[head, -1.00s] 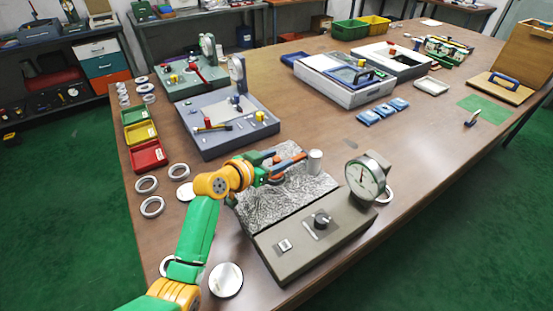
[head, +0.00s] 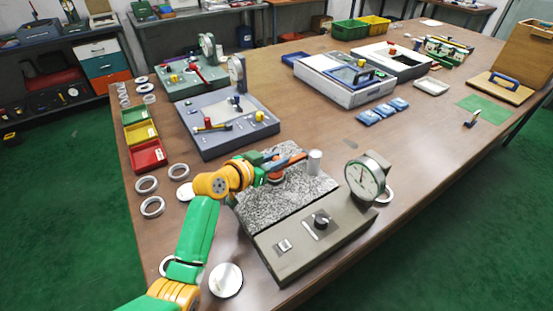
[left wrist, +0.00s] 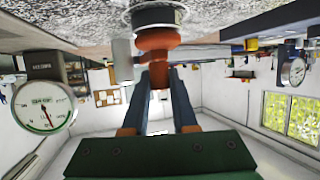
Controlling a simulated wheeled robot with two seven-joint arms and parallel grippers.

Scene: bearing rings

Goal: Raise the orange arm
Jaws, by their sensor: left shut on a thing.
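The orange arm (head: 294,160) is a short lever on the grey tester (head: 306,247), above its speckled plate. My left gripper (head: 284,157) is at the lever and shut on it. In the left wrist view the orange arm (left wrist: 157,44) runs from a round dark and metal base down between the two blue fingers (left wrist: 159,100). The fingers hide part of it. A round dial gauge (head: 365,178) stands on the tester's right end, and it also shows in the left wrist view (left wrist: 43,106). My right gripper is not in view.
A metal cylinder (head: 314,162) stands close beside the lever. Pale rings (head: 152,207) and a round disc (head: 226,280) lie left of the tester. Red, yellow and green trays (head: 148,155) and a blue-grey tester (head: 228,126) are behind. The table right of the gauge is clear.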

